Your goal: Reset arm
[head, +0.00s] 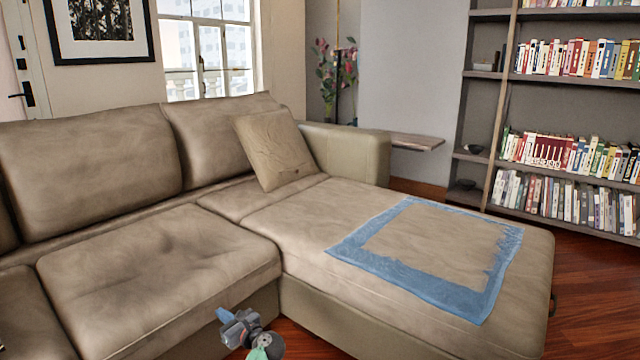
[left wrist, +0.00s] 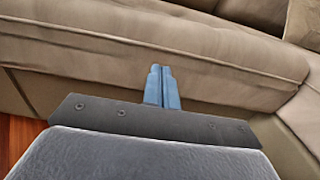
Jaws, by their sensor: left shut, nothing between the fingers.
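My left gripper (head: 223,314) shows at the bottom of the head view, in front of the beige sofa (head: 160,265). In the left wrist view its two blue fingers (left wrist: 162,86) are together with nothing between them. They point toward the front edge of the sofa seat (left wrist: 150,60); I cannot tell whether they touch it. My right gripper is not in view.
A blue-bordered cloth (head: 350,245) lies flat on the chaise part of the sofa, with a beige cushion (head: 275,150) behind it. A bookshelf (head: 490,110) full of books stands at the right. Wooden floor (head: 590,285) is clear at the right.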

